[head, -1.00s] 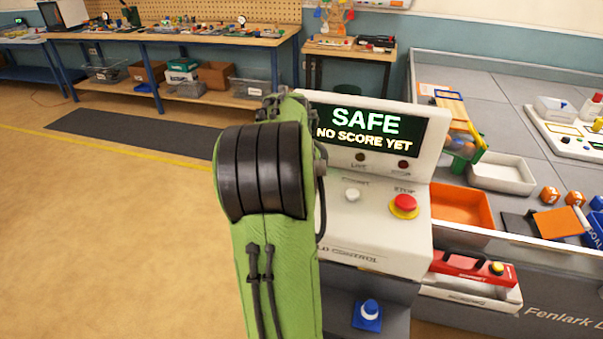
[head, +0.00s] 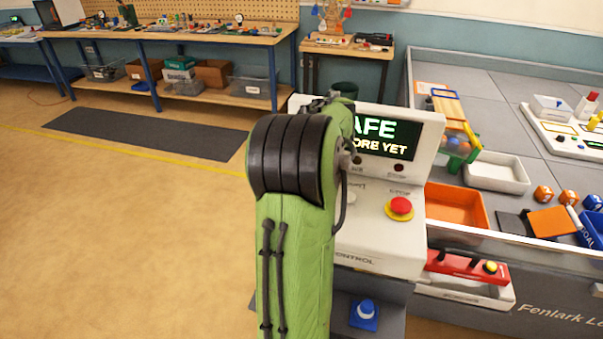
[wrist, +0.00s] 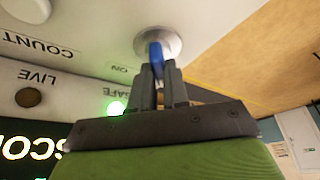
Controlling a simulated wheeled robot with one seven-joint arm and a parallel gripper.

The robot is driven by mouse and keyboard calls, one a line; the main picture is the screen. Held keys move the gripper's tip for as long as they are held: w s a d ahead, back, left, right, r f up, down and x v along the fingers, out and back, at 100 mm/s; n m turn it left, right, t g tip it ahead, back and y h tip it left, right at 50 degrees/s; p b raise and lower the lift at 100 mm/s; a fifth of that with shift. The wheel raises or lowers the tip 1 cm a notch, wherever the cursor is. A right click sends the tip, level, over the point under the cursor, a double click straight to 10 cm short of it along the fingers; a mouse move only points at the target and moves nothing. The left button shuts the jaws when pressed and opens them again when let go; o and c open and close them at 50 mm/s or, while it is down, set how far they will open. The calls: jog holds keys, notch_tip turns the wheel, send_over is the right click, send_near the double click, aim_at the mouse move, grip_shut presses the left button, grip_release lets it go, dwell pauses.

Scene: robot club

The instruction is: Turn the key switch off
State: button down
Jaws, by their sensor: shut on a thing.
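In the wrist view, my gripper (wrist: 158,75) is shut on the blue key (wrist: 156,55) of the round silver key switch (wrist: 172,44). The key stands in the switch on the white control console (head: 385,240). An "ON" label is printed close to the switch, upside down in this view. A green lamp (wrist: 116,108) glows beside the "SAFE" label. In the head view my green arm hides the key switch and my gripper. The console display (head: 385,136) is partly covered by my arm; "AFE" and "ORE YET" show.
A red stop button (head: 400,207) on a yellow ring sits on the console, near my arm. A white count button (wrist: 27,8) also shows in the wrist view. An orange tray (head: 457,206) and a white tray (head: 497,173) stand to the right. Open floor lies left.

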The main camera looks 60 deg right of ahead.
dwell(0.6)
jog(key=c, duration=1.1)
grip_release()
jog(key=p+v, duration=0.5)
jog(key=v, duration=1)
jog(key=shift+s+a+r, duration=0.1)
jog(key=shift+s+r, duration=0.05)
jog(key=shift+r, duration=0.2)
